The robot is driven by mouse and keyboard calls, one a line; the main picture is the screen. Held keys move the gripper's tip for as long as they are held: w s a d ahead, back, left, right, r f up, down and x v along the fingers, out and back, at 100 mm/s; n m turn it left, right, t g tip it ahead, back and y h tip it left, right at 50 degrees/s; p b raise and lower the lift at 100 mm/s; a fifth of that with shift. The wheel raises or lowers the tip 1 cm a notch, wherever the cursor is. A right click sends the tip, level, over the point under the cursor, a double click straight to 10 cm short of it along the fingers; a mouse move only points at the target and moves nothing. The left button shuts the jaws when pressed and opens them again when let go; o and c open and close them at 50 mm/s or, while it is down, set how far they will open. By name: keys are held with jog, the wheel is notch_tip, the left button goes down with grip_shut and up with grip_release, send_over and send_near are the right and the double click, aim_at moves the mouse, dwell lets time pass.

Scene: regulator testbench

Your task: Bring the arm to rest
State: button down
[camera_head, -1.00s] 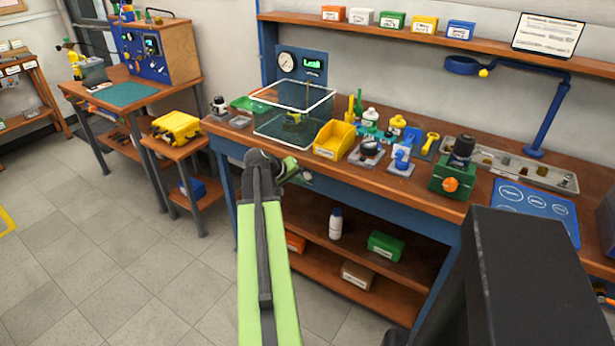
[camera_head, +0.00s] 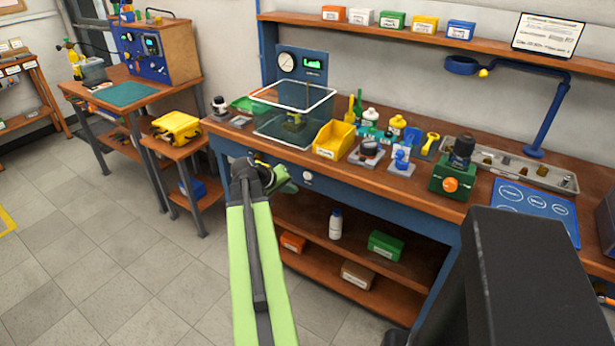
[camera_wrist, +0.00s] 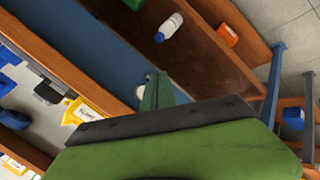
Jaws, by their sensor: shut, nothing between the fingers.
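My arm reaches up from the bottom of the head view, with light green links and a dark joint in front of the workbench (camera_head: 400,199). My gripper (camera_head: 290,182) is partly hidden behind that joint, by the blue front of the bench and below its top. In the wrist view my gripper (camera_wrist: 158,90) shows as a green finger piece beyond the large green and black wrist body, which hides much of the lower picture. It is shut and holds nothing. Whether it touches the bench front I cannot tell.
A clear tank (camera_head: 290,128) and a yellow bin (camera_head: 334,139) stand on the bench top near its front edge. A lower shelf holds a white bottle (camera_head: 335,224) and boxes. A small table with a yellow case (camera_head: 176,127) stands left. The floor at left is clear.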

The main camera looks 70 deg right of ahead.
dwell(0.4)
jog(key=w+a+f+n+t, duration=0.1)
jog(key=w+a+n+t, duration=0.2)
jog(key=w+a, duration=1.1)
jog(key=w+a+f+n+t, duration=0.1)
jog(key=w+a+n+t, duration=0.15)
jog(key=w+a, duration=1.2)
jog(key=w+a+f+n+y, duration=0.2)
jog(key=w+a, duration=0.2)
jog(key=a, duration=0.7)
jog(key=w+a+f+n+y, duration=0.15)
jog(key=w+a, duration=0.25)
jog(key=a, duration=0.7)
jog(key=s+a+n+g+y, duration=0.2)
jog(key=s+a+y, duration=0.35)
jog(key=a, duration=0.95)
notch_tip(320, 180, up, 10)
jog(key=d+h+p, duration=0.1)
jog(key=p, duration=1.1)
jog(key=shift+s+r, duration=0.25)
